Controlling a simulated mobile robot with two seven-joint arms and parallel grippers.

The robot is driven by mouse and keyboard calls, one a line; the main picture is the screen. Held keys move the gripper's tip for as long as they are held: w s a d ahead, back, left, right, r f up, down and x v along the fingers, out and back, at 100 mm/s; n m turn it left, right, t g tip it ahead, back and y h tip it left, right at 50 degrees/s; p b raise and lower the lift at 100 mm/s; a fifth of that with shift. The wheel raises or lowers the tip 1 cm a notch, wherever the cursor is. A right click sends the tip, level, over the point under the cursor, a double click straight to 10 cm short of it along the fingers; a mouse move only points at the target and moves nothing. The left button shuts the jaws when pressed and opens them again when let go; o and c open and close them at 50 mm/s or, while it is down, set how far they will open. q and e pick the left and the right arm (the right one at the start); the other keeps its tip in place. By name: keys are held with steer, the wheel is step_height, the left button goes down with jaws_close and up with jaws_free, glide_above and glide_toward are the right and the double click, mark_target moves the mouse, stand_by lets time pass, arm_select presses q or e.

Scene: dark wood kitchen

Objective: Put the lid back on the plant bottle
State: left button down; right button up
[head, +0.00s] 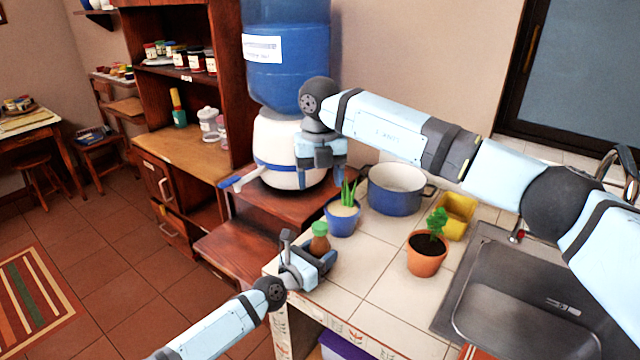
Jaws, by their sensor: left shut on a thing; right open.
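A small brown bottle (320,244) with a green top stands upright at the near left corner of the tiled counter. My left gripper (310,263) is shut on this bottle, low on its body; the jaws hide its base. I cannot tell whether the green part is a lid or the bottle's own neck. No separate loose lid can be made out. My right gripper (322,166) is open and points down, with nothing seen between its fingers. It is above and behind the bottle, in front of the white water dispenser (275,145).
A blue pot with a spiky plant (343,222) stands just behind the bottle. An orange potted plant (427,262), a blue cooking pot (395,200) and a yellow container (461,222) are farther right, before the sink (530,310). Tiles between bottle and orange pot are clear.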

arm_select(q)
steer(key=shift+c, duration=1.6)
jaws_free()
steer(key=shift+s+a, duration=0.1)
steer(key=p+v, duration=0.1)
steer(key=v, duration=1.2)
steer(key=shift+s+a, duration=0.2)
steer(key=shift+a, duration=0.05)
